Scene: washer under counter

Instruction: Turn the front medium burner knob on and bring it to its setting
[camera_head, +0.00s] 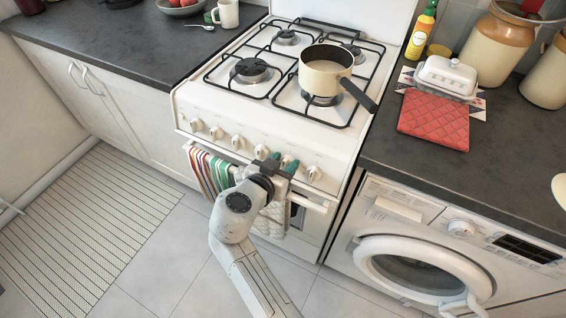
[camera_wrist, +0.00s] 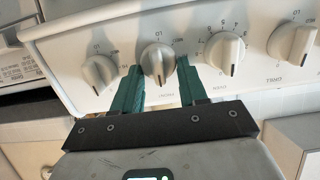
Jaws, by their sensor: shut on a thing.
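The white front panel of the stove (camera_head: 205,119) carries a row of several knobs. In the wrist view one knob (camera_wrist: 157,62) stands between the two green fingers of my gripper (camera_wrist: 159,72), with its bar close to upright. My gripper is shut on this knob. In the head view my gripper (camera_head: 277,161) is at the right half of the knob row and largely hides the held knob. A further knob (camera_wrist: 98,72) is to the left in the wrist view, and another knob (camera_wrist: 225,52) is to the right. The lettering under the held knob is too small to read surely.
A cream pot (camera_head: 325,72) stands over the front right burner, its dark handle pointing right. A striped towel (camera_head: 205,172) hangs from the oven rail below the knobs. A washer (camera_head: 425,262) is to the right under the dark counter.

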